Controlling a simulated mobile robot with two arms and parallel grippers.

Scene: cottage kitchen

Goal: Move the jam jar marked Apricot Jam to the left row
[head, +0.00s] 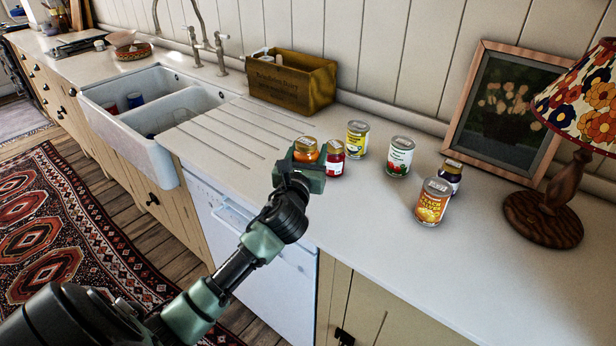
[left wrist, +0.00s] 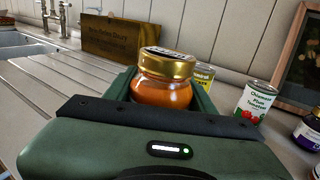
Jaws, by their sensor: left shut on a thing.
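My left gripper (head: 303,172) is shut on an orange jam jar with a gold lid (head: 306,149), at the left end of the group of jars and cans on the counter. The jar is upright between the fingers in the left wrist view (left wrist: 165,90); its label text cannot be read. I cannot tell whether its base touches the counter. A red jam jar (head: 335,160) stands close beside it on the right. A dark jar (head: 450,175) stands farther right, partly behind a peach can. My right gripper is not in view.
A yellow-labelled can (head: 357,139), a tomato can (head: 399,157) and the orange peach can (head: 433,202) stand to the right. A wooden crate (head: 290,82) stands behind, a picture frame (head: 508,110) and lamp (head: 545,215) at right. The ribbed drainboard (head: 235,135) by the sink is clear.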

